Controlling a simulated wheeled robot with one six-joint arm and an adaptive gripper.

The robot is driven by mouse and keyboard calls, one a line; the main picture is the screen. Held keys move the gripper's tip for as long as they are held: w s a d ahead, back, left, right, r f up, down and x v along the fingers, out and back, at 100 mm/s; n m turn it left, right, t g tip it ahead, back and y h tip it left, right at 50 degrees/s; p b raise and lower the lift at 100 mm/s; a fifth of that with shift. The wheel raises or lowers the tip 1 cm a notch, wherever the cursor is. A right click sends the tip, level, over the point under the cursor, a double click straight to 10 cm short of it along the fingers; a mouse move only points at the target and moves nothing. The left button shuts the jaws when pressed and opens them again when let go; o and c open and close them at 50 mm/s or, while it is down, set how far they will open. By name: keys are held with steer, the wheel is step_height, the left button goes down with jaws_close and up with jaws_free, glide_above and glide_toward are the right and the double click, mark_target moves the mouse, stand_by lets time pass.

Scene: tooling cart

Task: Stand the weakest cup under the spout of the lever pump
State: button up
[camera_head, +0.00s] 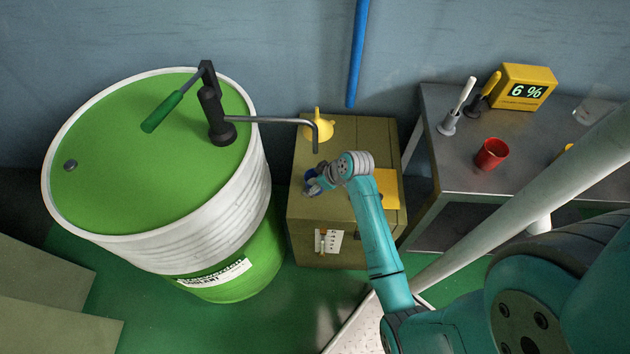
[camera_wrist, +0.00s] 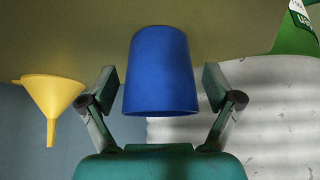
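A blue cup (camera_wrist: 162,75) stands on the olive cabinet top, between the two fingers of my gripper (camera_wrist: 160,88). The fingers are open, with a gap visible on each side of the cup. In the head view, the cup (camera_head: 311,172) is partly hidden by my gripper (camera_head: 318,185). The lever pump (camera_head: 212,110) stands on the green drum, its green handle to the left. Its grey spout (camera_head: 270,120) reaches right and bends down over the cabinet, near the cup; exact alignment is unclear. A red cup (camera_head: 491,154) stands on the grey bench at right.
The cabinet (camera_head: 300,225) also bears a yellow funnel (camera_head: 318,127), seen in the wrist view (camera_wrist: 51,97), and a yellow sheet (camera_head: 390,188). The bench (camera_head: 450,180) holds a yellow display (camera_head: 523,87) reading 6 %. The white-and-green drum (camera_head: 90,215) stands left.

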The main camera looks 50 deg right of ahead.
steer(key=shift+r, duration=0.1)
steer(key=v, duration=1.2)
steer(key=s+a+f+m+t+h, duration=0.1)
steer(key=s+a+f, duration=0.1)
steer(key=s+a, duration=0.4)
steer(key=s+a+f+m+t+h, duration=0.15)
steer(key=s+a, duration=0.25)
steer(key=a, duration=0.5)
steer(key=s+a+r+t, duration=0.2)
steer(key=s+a+r, duration=0.1)
steer(key=s+r, duration=0.4)
steer(key=s+a+r+t+y, duration=0.1)
steer(key=s+a+r+t, duration=0.2)
steer(key=s+r, duration=0.5)
steer(key=shift+s+a+r+t, duration=0.3)
steer(key=shift+s+a+t, duration=0.1)
steer(key=shift+a, duration=0.35)
steer(key=shift+n+y, duration=0.25)
